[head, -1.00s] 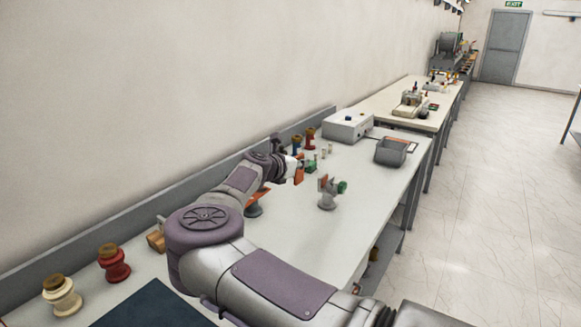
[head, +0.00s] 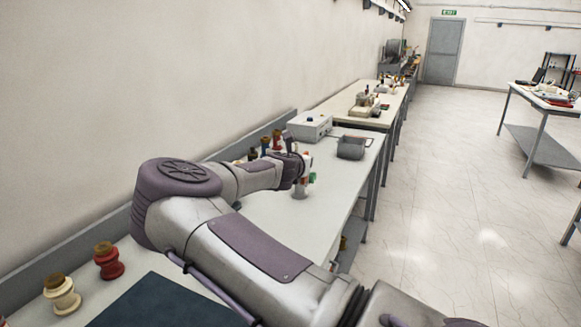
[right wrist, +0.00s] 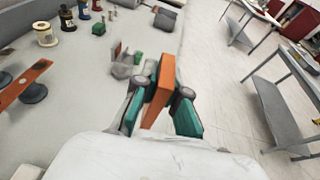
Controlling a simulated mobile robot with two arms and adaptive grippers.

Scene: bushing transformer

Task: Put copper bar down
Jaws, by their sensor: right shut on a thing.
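My right gripper (right wrist: 167,92) is shut on an orange-brown copper bar (right wrist: 163,84) in the right wrist view; the bar stands up between the teal fingers. In the head view my right gripper (head: 302,166) is above the pale workbench (head: 270,214), close to a small grey stand with a green part (head: 300,190), which it partly covers. The wrist view shows this stand (right wrist: 124,66) just beyond the fingers, apart from the bar. Another copper bar (right wrist: 26,83) lies across a dark grey support at the left of the wrist view. My left gripper is out of view.
Cream (head: 62,293) and red (head: 109,261) bushings stand at the near left beside a dark mat (head: 160,302). A white box (head: 309,125) and a grey bin (head: 351,148) are at the bench's far end.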

